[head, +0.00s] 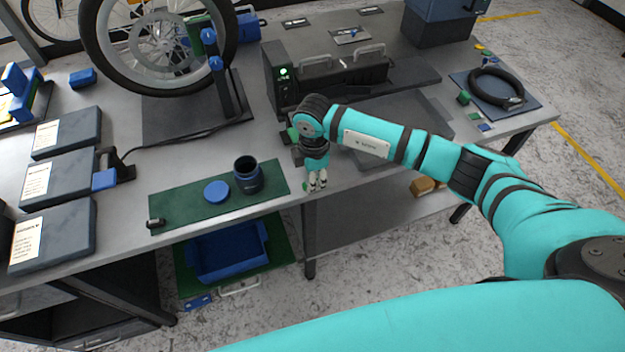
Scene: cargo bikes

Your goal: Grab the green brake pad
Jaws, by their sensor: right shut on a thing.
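My right gripper (316,185) hangs pointing down at the front edge of the grey workbench, just right of the green mat. It is shut on a small green piece, the green brake pad (306,187), of which only a sliver shows beside the fingers. The rest of the pad is hidden by the fingers. Whether the pad touches the bench is not clear. My left gripper is not in view.
The green mat (170,205) holds a blue lid (217,191) and a dark blue cup (248,174), close left of the gripper. A black machine (345,82) stands behind my arm. A wheel (112,75) stands at the back left. A black ring (486,93) lies on a blue mat at right.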

